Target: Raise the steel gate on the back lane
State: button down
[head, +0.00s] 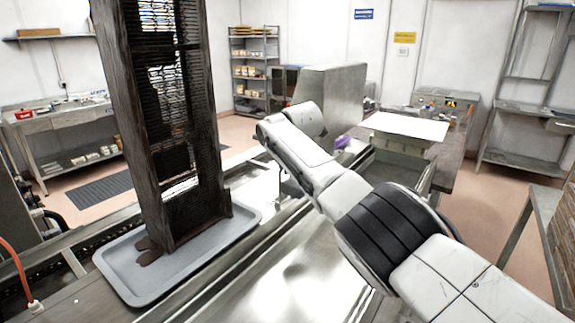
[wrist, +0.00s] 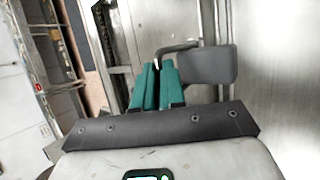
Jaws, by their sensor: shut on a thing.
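My gripper (wrist: 157,68) shows in the wrist view as two teal fingers drawn close together. They are shut at a thin grey bar, which I take to be part of the steel gate. A grey plate with rounded corners (wrist: 208,65) stands just right of the fingertips; it looks like the gate's plate. In the head view my arm reaches from the lower right to the middle, and my gripper is hidden. I cannot make out the gate for certain there, nor how high it stands.
A tall dark slatted frame (head: 178,110) stands on a grey tray (head: 130,283) at left, with a brown puddle at its foot. A large steel housing (head: 330,85) rises behind my arm. A white board (head: 408,126) lies to its right. Shiny steel lane surface (head: 290,280) is bare in front.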

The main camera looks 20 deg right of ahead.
jog(key=shift+w+a+r+t, duration=0.3)
jog(key=shift+w+a+r, duration=0.1)
jog(key=shift+a+r, duration=0.3)
jog(key=c, duration=1.3)
grip_release()
jog(key=shift+w+f, duration=0.2)
jog(key=shift+o, duration=0.3)
jog(key=shift+f, duration=0.1)
jog(key=shift+s+f, duration=0.1)
jog(key=shift+s, duration=0.05)
jog(key=shift+s+a, duration=0.1)
jog(key=shift+a, duration=0.05)
jog(key=b+v, duration=0.3)
jog(key=v, duration=0.7)
jog(key=shift+d+r, duration=0.35)
jog(key=shift+d, duration=0.1)
jog(key=shift+s, duration=0.1)
